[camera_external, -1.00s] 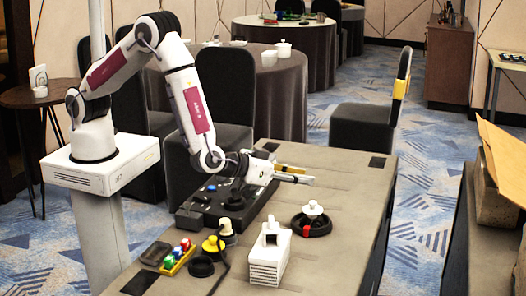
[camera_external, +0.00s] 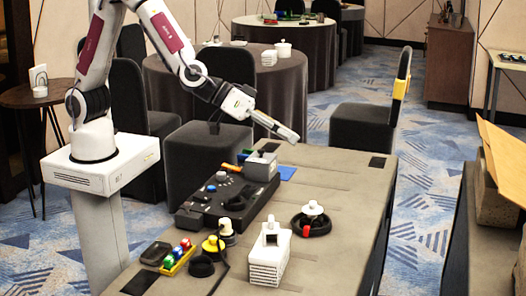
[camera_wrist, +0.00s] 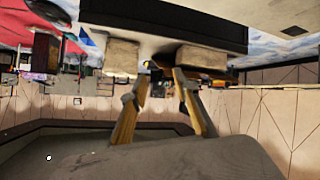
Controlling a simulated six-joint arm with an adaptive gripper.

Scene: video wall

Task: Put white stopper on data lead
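A white knob-shaped piece (camera_external: 312,208) sits upright on a black ring (camera_external: 311,224) with a red tab, right of the table's middle. I cannot tell for certain that it is the white stopper. A thin dark lead (camera_external: 222,262) runs along the table near a pale plug-like piece (camera_external: 227,228); its end is unclear. My gripper (camera_external: 291,136) is in the air above the far end of the table, well away from both. In the wrist view my gripper (camera_wrist: 163,80) shows two yellowish fingers apart with nothing held between them.
A white slatted box (camera_external: 268,262) stands beside the lead. A black control panel (camera_external: 217,202) and grey box (camera_external: 262,166) line the left side. The table's right side (camera_external: 345,190) is mostly clear.

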